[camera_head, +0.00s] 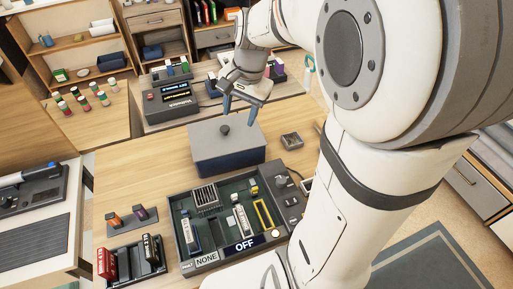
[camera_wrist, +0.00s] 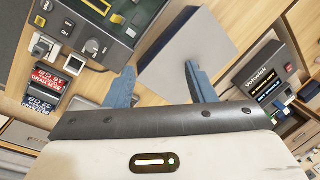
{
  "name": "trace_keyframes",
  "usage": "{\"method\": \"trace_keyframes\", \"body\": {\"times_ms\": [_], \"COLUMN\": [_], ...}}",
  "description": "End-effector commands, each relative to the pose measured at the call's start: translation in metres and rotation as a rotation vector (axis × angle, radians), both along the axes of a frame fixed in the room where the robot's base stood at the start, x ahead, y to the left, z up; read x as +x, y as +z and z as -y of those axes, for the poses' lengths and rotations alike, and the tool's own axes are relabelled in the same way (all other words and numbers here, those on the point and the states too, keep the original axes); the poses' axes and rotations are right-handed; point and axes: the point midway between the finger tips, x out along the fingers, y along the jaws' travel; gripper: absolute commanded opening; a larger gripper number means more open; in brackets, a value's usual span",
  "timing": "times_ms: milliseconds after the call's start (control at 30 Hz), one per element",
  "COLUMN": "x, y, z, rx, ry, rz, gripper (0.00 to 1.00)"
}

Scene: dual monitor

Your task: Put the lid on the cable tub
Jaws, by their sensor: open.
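The cable tub (camera_head: 232,168) is a dark blue box on the wooden table, near the middle of the head view. The grey lid (camera_head: 242,140) with a dark round knob (camera_head: 224,130) lies across its top; I cannot tell whether it is fully seated. My gripper (camera_head: 239,118) is open and empty, with its blue fingers above the lid and apart from the knob.
A control panel tray (camera_head: 176,235) with switches and "NONE" and "OFF" labels stands in front of the tub. A dark console (camera_head: 170,102) stands behind, left. A small grey block (camera_head: 291,141) lies right of the tub. Left of the tub, the table (camera_head: 140,165) is bare.

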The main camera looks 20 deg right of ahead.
Motion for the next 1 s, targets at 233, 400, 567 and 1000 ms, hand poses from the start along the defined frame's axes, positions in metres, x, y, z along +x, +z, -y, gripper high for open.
{"method": "trace_keyframes", "body": {"times_ms": [233,400,567,1000], "x": [-0.089,-0.123,-0.133,-0.133], "y": [0.005,-0.002,-0.005,-0.005], "z": [-0.009,-0.008,-0.007,-0.007], "rx": [-0.180,-0.264,-0.293,-0.293], "ry": [0.484,0.694,0.765,0.767], "rz": [0.138,0.184,0.196,0.197], "gripper": [0.50,0.50,0.50,0.50]}}
